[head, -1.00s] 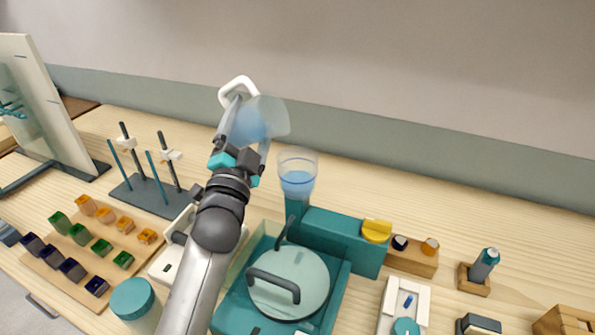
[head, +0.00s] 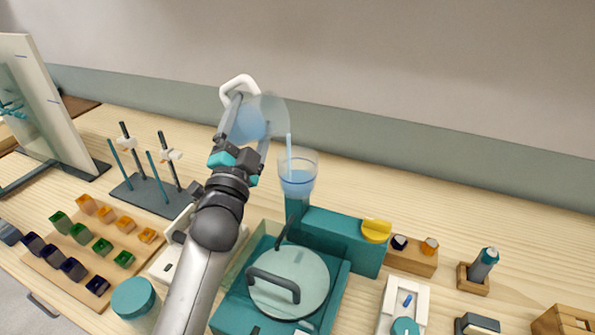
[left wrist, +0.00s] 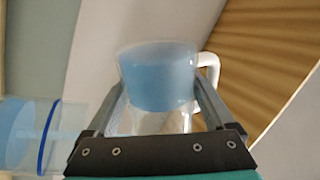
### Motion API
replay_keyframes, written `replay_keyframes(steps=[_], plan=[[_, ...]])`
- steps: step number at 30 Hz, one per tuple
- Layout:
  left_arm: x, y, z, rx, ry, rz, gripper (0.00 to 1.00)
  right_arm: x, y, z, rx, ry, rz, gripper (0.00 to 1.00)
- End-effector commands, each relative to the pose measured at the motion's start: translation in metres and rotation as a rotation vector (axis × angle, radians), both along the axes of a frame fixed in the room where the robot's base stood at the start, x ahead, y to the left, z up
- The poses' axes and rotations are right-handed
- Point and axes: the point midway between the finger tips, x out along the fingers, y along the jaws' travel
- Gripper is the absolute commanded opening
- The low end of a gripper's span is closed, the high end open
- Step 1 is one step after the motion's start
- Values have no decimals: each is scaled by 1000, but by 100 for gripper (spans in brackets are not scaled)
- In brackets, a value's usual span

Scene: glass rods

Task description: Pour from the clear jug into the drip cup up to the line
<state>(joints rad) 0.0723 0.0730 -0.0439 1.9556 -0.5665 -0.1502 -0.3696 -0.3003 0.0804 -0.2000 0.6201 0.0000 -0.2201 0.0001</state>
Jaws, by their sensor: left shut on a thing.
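The clear jug (head: 272,108) with a white handle is tilted to the right above the drip cup, with blue water inside. My left gripper (head: 250,118) is shut on the jug; the left wrist view shows the jug (left wrist: 158,75) between its fingers. A thin blue stream (head: 289,150) falls from the jug into the drip cup (head: 310,163). The cup is clear, upright on a teal stand, and holds blue water in its lower part. In the left wrist view the cup (left wrist: 60,140) has a dark blue ring line (left wrist: 46,136). My right gripper is not in view.
The teal base (head: 345,232) carries a yellow knob (head: 376,230), with a round glass lid (head: 305,285) in front. A rod rack (head: 150,195) and a board of coloured blocks (head: 75,268) stand left. Bare table lies behind the cup to the right.

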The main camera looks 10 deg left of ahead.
Motion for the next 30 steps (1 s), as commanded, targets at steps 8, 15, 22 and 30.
replay_keyframes(steps=[8, 15, 22, 30], plan=[[0, 0, 2, 11, -5, 0, 17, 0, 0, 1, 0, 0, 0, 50], [0, -1, 5, 45, -11, 0, 17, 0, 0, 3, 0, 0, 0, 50], [0, -1, 5, 45, -11, 0, 17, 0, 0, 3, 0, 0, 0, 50], [0, -1, 5, 44, -11, -1, 17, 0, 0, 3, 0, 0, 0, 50]])
